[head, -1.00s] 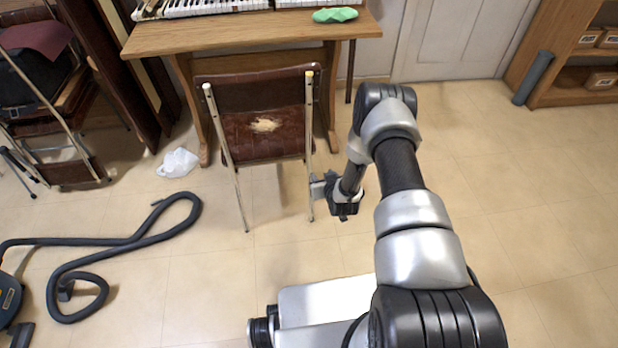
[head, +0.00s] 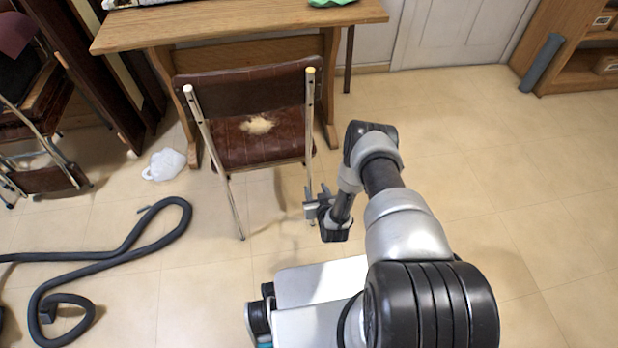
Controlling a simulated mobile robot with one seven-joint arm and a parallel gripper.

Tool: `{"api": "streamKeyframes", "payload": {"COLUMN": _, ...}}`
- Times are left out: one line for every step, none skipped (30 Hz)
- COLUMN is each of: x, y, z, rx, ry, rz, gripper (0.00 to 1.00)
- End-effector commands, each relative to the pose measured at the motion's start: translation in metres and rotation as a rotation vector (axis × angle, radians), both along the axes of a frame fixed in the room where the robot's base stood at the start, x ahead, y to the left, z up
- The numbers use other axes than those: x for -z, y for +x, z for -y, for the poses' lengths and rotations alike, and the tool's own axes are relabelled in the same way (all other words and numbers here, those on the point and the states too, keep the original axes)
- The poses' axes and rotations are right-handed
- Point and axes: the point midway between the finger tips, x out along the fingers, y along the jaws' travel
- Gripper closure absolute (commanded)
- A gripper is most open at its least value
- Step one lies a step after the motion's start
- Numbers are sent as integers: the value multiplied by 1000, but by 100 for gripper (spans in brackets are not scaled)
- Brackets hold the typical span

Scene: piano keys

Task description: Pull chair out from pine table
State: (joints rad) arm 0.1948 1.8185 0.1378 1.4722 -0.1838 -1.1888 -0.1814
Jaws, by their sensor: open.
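The chair (head: 258,142) has a worn brown seat and back on pale metal legs. It stands upright with its back towards me, its seat partly in front of the pine table (head: 235,22). My gripper (head: 309,204) is open at the lower part of the chair's right near leg (head: 309,150). Its fingers overlap the leg in the picture. I cannot tell whether they are around the leg or beside it, or whether they touch it.
A dark vacuum hose (head: 120,254) and a white bag (head: 165,165) lie on the floor at left. A folded chair (head: 45,180) leans at far left. A wooden shelf (head: 565,62) stands at back right. Floor is clear at right.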

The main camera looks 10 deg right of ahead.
Motion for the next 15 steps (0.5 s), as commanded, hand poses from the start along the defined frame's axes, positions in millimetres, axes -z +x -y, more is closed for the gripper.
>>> {"api": "streamKeyframes", "payload": {"x": 14, "y": 12, "z": -1, "rx": 0, "ry": 0, "rz": 5, "gripper": 59}}
{"api": "streamKeyframes", "payload": {"x": 18, "y": 19, "z": -1, "rx": 1, "ry": 0, "rz": 6, "gripper": 59}}
{"api": "streamKeyframes", "payload": {"x": 23, "y": 27, "z": -1, "rx": 1, "ry": 0, "rz": 6, "gripper": 59}}
{"api": "streamKeyframes", "payload": {"x": 27, "y": 34, "z": -2, "rx": 1, "ry": 0, "rz": 5, "gripper": 59}}
{"api": "streamKeyframes", "payload": {"x": 30, "y": 40, "z": -2, "rx": 1, "ry": 0, "rz": 6, "gripper": 59}}
{"api": "streamKeyframes", "payload": {"x": 34, "y": 48, "z": -2, "rx": 1, "ry": 0, "rz": 4, "gripper": 59}}
{"api": "streamKeyframes", "payload": {"x": 31, "y": 53, "z": -2, "rx": 0, "ry": -1, "rz": 5, "gripper": 59}}
{"api": "streamKeyframes", "payload": {"x": 31, "y": 58, "z": -3, "rx": -1, "ry": -2, "rz": 4, "gripper": 59}}
{"api": "streamKeyframes", "payload": {"x": 35, "y": 65, "z": -4, "rx": -2, "ry": -1, "rz": 3, "gripper": 59}}
{"api": "streamKeyframes", "payload": {"x": 38, "y": 70, "z": -4, "rx": -2, "ry": -1, "rz": 2, "gripper": 59}}
{"api": "streamKeyframes", "payload": {"x": 40, "y": 74, "z": -4, "rx": -1, "ry": -2, "rz": 3, "gripper": 59}}
{"api": "streamKeyframes", "payload": {"x": 43, "y": 79, "z": -4, "rx": -1, "ry": -2, "rz": 2, "gripper": 59}}
{"api": "streamKeyframes", "payload": {"x": 45, "y": 82, "z": -4, "rx": 0, "ry": -1, "rz": 2, "gripper": 59}}
{"api": "streamKeyframes", "payload": {"x": 46, "y": 85, "z": -4, "rx": 0, "ry": -1, "rz": 1, "gripper": 59}}
{"api": "streamKeyframes", "payload": {"x": 48, "y": 88, "z": -4, "rx": -1, "ry": 0, "rz": 1, "gripper": 59}}
